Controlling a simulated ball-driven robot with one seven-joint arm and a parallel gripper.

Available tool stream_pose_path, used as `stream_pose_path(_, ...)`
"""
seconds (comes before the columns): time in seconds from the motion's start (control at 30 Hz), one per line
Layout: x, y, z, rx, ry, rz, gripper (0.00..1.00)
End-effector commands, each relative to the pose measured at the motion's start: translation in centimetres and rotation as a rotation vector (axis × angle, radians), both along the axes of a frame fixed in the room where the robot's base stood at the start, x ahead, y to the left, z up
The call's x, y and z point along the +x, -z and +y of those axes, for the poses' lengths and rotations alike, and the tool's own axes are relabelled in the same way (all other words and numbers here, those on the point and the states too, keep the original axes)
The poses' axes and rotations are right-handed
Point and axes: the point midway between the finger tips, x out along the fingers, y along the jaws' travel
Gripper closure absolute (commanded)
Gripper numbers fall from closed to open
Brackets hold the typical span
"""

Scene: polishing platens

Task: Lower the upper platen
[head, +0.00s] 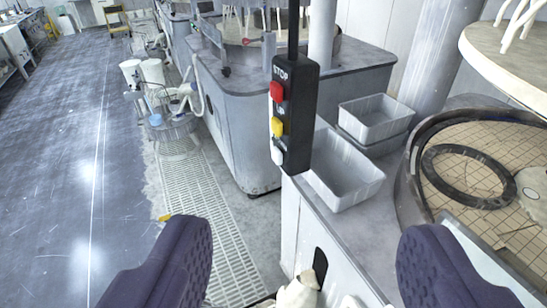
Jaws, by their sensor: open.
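A black control pendant (296,120) hangs upright near the middle of the view. It has a red button (277,91) under the label STOP, a yellow button (278,127) under the label UP, and a white button (277,153) at the bottom, whose label I cannot read. The pale upper platen (515,55) is at the top right, raised with a gap above the tiled lower platen (490,143). My gripper (310,242) is open and empty. Its two purple fingers are wide apart, below and to either side of the pendant.
Two grey bins (345,178) sit on the machine's top behind the pendant. A dark ring (430,170) lies on the lower platen. Another machine (235,110) stands behind, with white buckets (151,72) near its left. A floor grating (200,205) and open floor (60,150) lie left.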

Motion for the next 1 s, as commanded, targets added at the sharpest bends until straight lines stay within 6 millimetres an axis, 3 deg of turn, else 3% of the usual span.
stream_pose_path(0.03,0.00,0.00,0.00,0.000,0.000,0.000,0.43)
stream_pose_path(0.2,0.00,0.00,0.00,0.000,0.000,0.000,0.82)
stream_pose_path(0.3,0.00,0.00,0.00,0.000,0.000,0.000,1.00)
stream_pose_path(1.0,0.00,0.00,0.00,0.000,0.000,0.000,1.00)
